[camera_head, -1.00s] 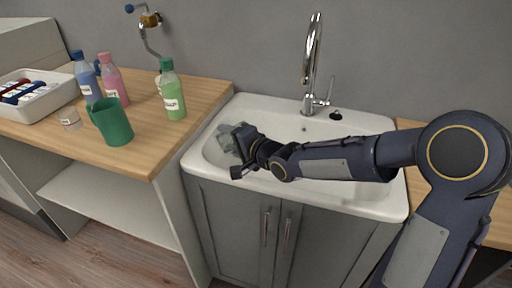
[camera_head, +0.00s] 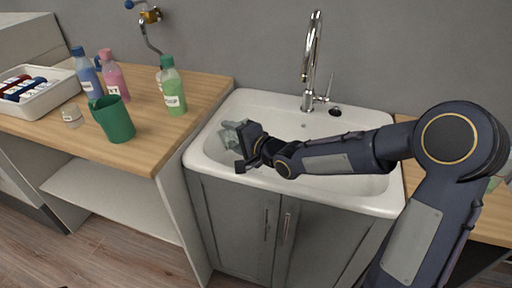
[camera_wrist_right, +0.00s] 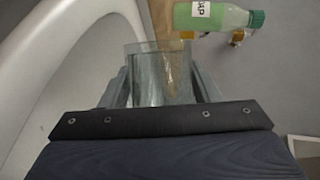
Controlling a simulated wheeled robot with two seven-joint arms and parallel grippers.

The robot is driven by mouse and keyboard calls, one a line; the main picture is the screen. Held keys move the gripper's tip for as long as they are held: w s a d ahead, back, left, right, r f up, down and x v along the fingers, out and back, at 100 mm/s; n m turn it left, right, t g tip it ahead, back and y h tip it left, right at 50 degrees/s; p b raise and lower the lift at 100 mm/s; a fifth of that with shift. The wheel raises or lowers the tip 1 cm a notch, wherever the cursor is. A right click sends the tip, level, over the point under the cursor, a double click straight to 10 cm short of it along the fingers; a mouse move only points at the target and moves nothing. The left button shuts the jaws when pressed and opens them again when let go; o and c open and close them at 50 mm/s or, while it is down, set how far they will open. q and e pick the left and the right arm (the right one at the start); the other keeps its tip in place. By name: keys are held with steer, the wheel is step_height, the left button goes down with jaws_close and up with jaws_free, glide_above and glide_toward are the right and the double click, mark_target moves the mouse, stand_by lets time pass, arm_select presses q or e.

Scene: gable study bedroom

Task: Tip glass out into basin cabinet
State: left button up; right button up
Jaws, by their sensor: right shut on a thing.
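My right gripper (camera_head: 240,138) reaches in from the right over the left part of the white basin (camera_head: 379,206) of the grey cabinet (camera_head: 232,222). It is shut on a clear glass (camera_head: 229,134), which is partly hidden by the gripper in the head view. In the right wrist view the glass (camera_wrist_right: 160,75) sits between the two fingers. The glass looks tilted over the basin; I cannot tell whether anything is in it. My left gripper is not in view.
A chrome tap (camera_head: 311,60) stands at the basin's back. On the wooden counter (camera_head: 150,152) to the left stand a green cup (camera_head: 115,121), a green bottle (camera_head: 172,90), pink (camera_head: 113,78) and blue (camera_head: 86,76) bottles, a small jar (camera_head: 72,116) and a white tray (camera_head: 52,98).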

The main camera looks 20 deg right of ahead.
steer(key=shift+d+f+m+p, duration=0.15)
steer(key=shift+m+p, duration=0.25)
steer(key=shift+p, duration=0.05)
stand_by(0.3)
steer(key=shift+d+r+m+y+p, duration=0.1)
steer(key=shift+r+m+y+p, duration=0.1)
steer(key=shift+m+y+p, duration=0.3)
